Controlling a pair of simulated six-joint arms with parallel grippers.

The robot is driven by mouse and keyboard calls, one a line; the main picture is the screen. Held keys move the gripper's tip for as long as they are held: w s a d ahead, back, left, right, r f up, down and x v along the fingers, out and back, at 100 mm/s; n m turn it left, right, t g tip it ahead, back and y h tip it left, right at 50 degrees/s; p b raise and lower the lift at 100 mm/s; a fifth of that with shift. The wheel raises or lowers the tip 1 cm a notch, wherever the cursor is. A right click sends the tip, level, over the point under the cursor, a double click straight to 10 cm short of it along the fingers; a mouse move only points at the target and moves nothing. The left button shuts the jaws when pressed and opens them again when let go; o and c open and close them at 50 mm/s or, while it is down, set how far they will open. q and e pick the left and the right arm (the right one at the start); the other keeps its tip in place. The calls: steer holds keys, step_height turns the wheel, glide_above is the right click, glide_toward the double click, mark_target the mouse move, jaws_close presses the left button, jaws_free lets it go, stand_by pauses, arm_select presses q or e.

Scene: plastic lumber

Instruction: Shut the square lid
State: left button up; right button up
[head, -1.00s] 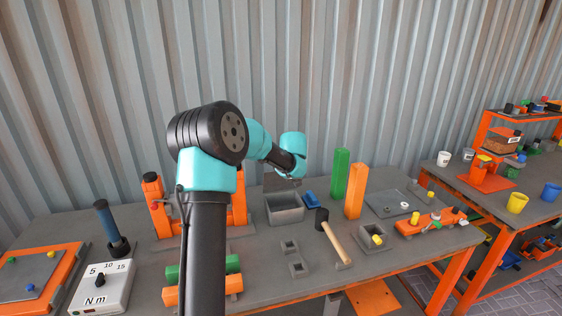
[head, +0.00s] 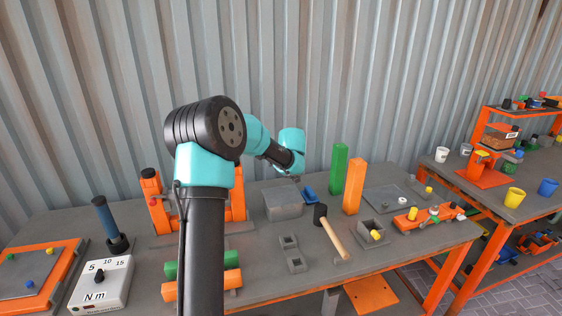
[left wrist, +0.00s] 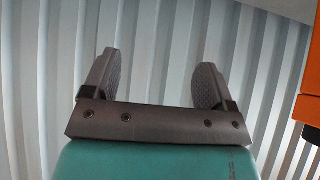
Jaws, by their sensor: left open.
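The grey square box (head: 282,205) stands on the workbench in the head view. Its lid (head: 281,191) lies flat over the top, and the inside is hidden. My left arm rises from the front and reaches over to just behind and above the box. My left gripper (left wrist: 155,78) is open and empty in the left wrist view, with both fingers apart in front of the corrugated wall. In the head view the gripper is mostly hidden by my turquoise wrist, so I cannot tell whether it touches the lid. My right gripper is not in view.
A blue block (head: 309,193) lies right of the box, with green (head: 339,170) and orange (head: 354,187) posts beyond. A hammer (head: 333,235) and small grey square cups (head: 289,242) lie in front. An orange stand (head: 160,205) is left of the box.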

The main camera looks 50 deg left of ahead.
arm_select(q)
steer(key=v, duration=1.7)
steer(key=shift+r, duration=0.15)
